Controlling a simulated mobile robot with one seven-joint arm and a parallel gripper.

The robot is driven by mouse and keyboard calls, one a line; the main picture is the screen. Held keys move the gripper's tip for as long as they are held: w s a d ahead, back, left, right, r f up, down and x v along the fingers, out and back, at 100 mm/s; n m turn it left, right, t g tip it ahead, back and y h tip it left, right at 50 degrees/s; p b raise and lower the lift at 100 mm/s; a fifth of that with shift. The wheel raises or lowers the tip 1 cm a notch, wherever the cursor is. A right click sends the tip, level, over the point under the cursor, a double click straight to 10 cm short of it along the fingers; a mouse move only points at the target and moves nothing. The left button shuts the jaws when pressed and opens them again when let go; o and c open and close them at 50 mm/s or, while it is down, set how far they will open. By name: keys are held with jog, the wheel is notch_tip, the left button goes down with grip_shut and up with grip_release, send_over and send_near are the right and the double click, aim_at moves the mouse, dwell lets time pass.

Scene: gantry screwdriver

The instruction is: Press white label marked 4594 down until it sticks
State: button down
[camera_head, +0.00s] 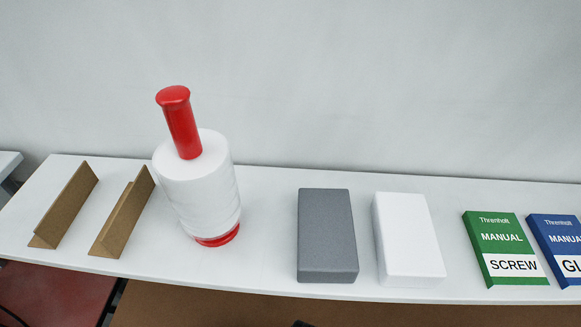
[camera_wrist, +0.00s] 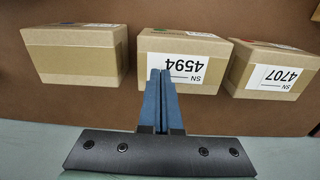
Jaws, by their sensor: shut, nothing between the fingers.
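The white label marked 4594 (camera_wrist: 177,66) shows upside down in the wrist view, on the near face of the middle cardboard box (camera_wrist: 186,44). My gripper (camera_wrist: 160,74) is shut and empty, with its two blue fingers together. In the picture its fingertips overlap the left part of the label's lower edge. I cannot tell whether they touch it. The label's edges look flat, but the view is too small to show whether any part is lifted. The head view shows neither the label nor my gripper clearly.
In the wrist view, a box with a label marked 4707 (camera_wrist: 272,78) stands right, and a box with a plain face (camera_wrist: 75,62) stands left. The head view shows a white shelf (camera_head: 270,220) with a red-handled wrap roll (camera_head: 197,180), grey block (camera_head: 326,235), white block (camera_head: 408,240) and manuals (camera_head: 502,245).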

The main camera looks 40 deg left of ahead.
jog(key=shift+f+b, duration=0.5)
jog(key=shift+f, duration=0.35)
jog(key=shift+r, duration=0.1)
notch_tip(320, 180, up, 7)
jog(key=p, duration=0.7)
jog(key=shift+p, duration=0.3)
dwell(0.6)
